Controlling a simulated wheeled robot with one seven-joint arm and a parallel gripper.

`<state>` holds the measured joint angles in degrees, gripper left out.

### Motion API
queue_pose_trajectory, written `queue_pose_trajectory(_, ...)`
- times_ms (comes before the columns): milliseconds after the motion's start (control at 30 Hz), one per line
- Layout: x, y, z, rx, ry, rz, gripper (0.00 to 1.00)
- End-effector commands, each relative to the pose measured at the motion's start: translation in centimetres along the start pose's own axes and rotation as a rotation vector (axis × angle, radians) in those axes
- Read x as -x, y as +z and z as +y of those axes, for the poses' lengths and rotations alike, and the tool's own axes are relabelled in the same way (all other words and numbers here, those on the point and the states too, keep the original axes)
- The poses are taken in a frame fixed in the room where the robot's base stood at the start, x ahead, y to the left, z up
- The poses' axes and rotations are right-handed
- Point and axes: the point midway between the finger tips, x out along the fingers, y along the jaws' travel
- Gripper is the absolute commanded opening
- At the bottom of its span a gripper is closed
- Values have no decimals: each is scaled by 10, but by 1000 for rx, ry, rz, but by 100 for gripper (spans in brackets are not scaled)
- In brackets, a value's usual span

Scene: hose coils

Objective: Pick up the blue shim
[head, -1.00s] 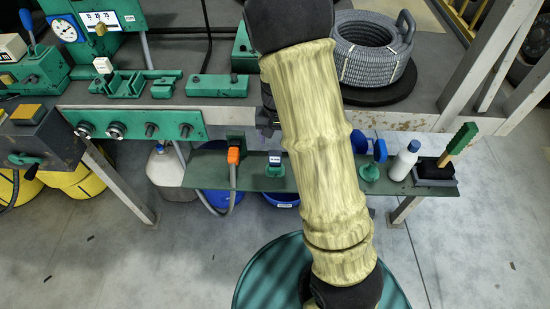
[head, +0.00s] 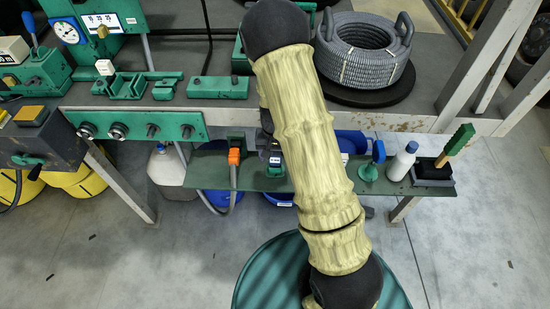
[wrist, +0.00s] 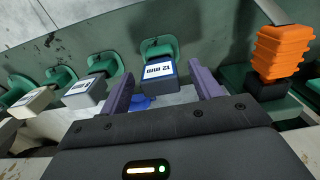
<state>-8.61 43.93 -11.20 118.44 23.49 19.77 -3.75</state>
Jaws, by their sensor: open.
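A block marked "12 mm" (wrist: 160,70), with a blue-edged white label, sits in a green holder in the wrist view. I take it as the blue shim; its side colour is hard to read. In the head view it shows as a small labelled block (head: 275,159) on the green shelf. My gripper (wrist: 162,77) is open, its two purple fingers apart on either side of the block in the picture, with nothing held. Contact cannot be told. In the head view my arm hides most of the gripper.
Two more labelled blocks (wrist: 84,92) (wrist: 27,101) sit in green holders to the left in the wrist view. An orange ribbed part (wrist: 281,52) stands close on the right. A white bottle (head: 402,162) and a brush (head: 450,155) stand on the shelf's right end. A hose coil (head: 365,50) lies above.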

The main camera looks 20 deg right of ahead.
Motion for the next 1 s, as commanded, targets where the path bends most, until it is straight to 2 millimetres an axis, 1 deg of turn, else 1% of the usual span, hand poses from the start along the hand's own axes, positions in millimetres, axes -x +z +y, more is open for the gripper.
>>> queue_pose_trajectory(33, -7, 0, 0, -1, 1, -3, 64)
queue_pose_trajectory(100, -14, 0, 0, -1, 0, -1, 64)
queue_pose_trajectory(200, -20, 0, 0, 0, 0, 0, 64)
queue_pose_trajectory(733, -20, 0, 0, 0, -1, 1, 64)
queue_pose_trajectory(867, -20, 0, 0, 0, -1, 1, 38)
queue_pose_trajectory(900, -20, 0, 0, 0, -1, 1, 30)
queue_pose_trajectory(967, -20, 0, 0, 0, -1, 1, 18)
queue_pose_trajectory(1000, -20, 0, 0, 0, -1, 1, 15)
